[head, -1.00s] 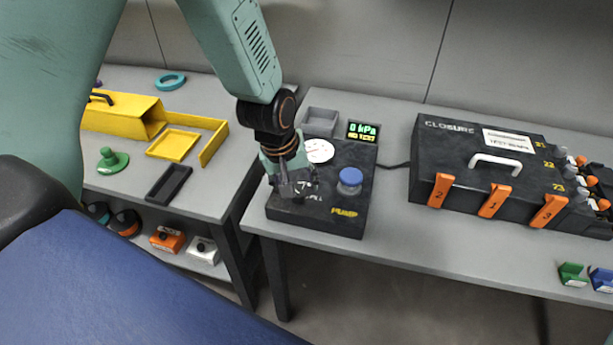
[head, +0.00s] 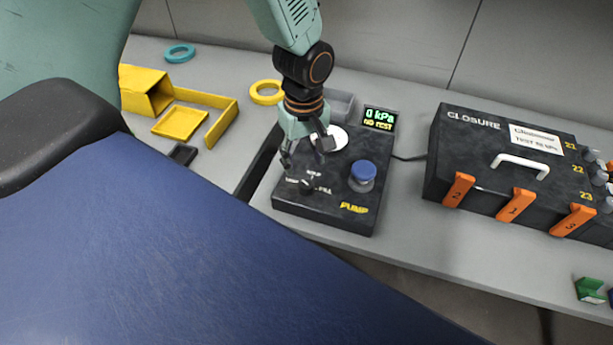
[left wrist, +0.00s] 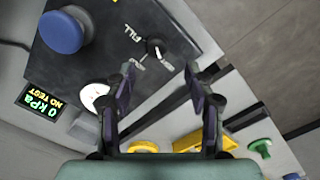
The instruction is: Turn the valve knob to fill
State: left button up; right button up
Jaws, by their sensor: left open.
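The black pump box (head: 335,215) stands on the grey table, with a small dark valve knob (head: 306,187) on its top near the front left. Labels around the knob include HOLD and FILL; which one it points to is too small to tell. The knob also shows in the left wrist view (left wrist: 155,47), close to the FILL lettering. My left gripper (head: 305,154) is open and empty, above and behind the knob and apart from it. In the left wrist view its fingers (left wrist: 160,72) are spread, with the knob beyond their tips. My right gripper is not in view.
A blue cap (head: 362,174) stands right of the knob. A white gauge (head: 331,138) sits behind, partly hidden by the gripper. The display (head: 380,118) reads 0 kPa, NO TEST. The CLOSURE case (head: 470,150) stands right. Yellow parts (head: 181,122) lie on the left table.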

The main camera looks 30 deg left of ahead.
aim_at(306, 184)
pick_arm(q)
jog(key=f, duration=0.6)
jog(key=shift+w+d+f+b, duration=0.25)
jog(key=shift+d+b, duration=0.05)
jog(key=shift+a+f, duration=0.1)
jog(key=shift+f, duration=0.2)
jog(key=shift+s+a+f, duration=0.15)
jog(key=shift+s, duration=0.1)
jog(key=shift+w, duration=0.1)
jog(key=shift+w+d, duration=0.15)
jog(key=shift+d, duration=0.1)
jog(key=shift+c, duration=1.4)
jog(key=shift+s+a, duration=0.2)
jog(key=c, duration=0.4)
grip_shut()
